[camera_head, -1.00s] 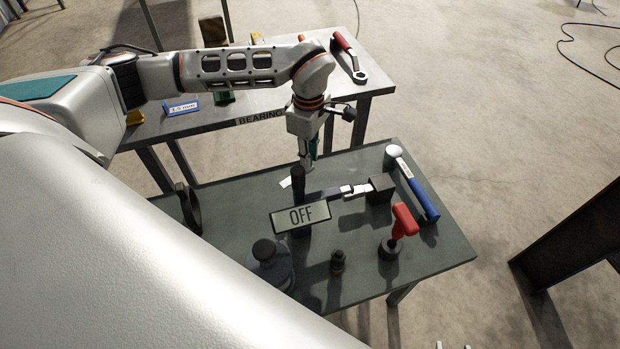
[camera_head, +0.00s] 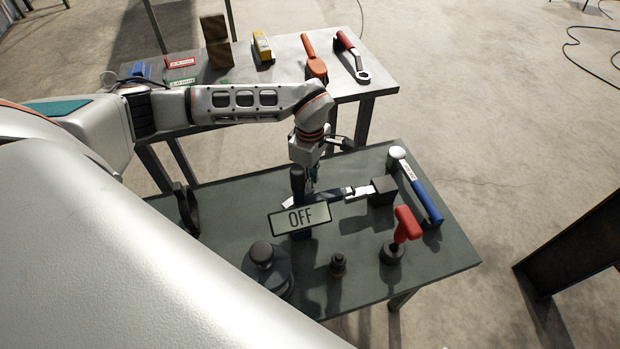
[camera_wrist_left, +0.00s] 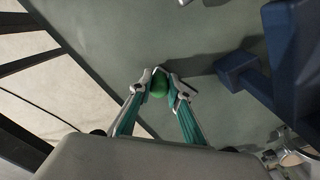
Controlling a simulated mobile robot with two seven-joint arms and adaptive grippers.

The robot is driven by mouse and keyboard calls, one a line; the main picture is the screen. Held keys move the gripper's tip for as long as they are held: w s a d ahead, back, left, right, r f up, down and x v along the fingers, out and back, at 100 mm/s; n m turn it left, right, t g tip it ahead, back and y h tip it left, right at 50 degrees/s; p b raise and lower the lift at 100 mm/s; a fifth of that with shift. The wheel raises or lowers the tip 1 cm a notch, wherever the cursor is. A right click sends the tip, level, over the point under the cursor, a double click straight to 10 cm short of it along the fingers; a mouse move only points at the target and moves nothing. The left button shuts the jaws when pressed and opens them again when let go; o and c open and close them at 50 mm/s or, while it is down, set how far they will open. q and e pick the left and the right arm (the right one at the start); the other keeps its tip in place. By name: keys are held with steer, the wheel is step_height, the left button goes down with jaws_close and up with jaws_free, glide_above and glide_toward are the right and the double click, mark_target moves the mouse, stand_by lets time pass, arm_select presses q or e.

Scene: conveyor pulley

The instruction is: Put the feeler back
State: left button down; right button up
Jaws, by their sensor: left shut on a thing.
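On the back table stand a blue label block (camera_head: 140,70), a red one (camera_head: 180,62) and a green one (camera_head: 182,82). My right gripper is not in view.
The near table (camera_head: 420,262) also holds a dark cube (camera_head: 383,190), a blue-handled hammer (camera_head: 420,192), a red-handled tool (camera_head: 405,225) and a round dark weight (camera_head: 264,258). A wooden block (camera_head: 216,42), a yellow tool (camera_head: 263,46) and a wrench (camera_head: 352,57) are on the back table.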

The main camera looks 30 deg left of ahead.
arm_select(q)
steer(key=shift+f, duration=0.15)
steer(key=c, duration=1.9)
jaws_free()
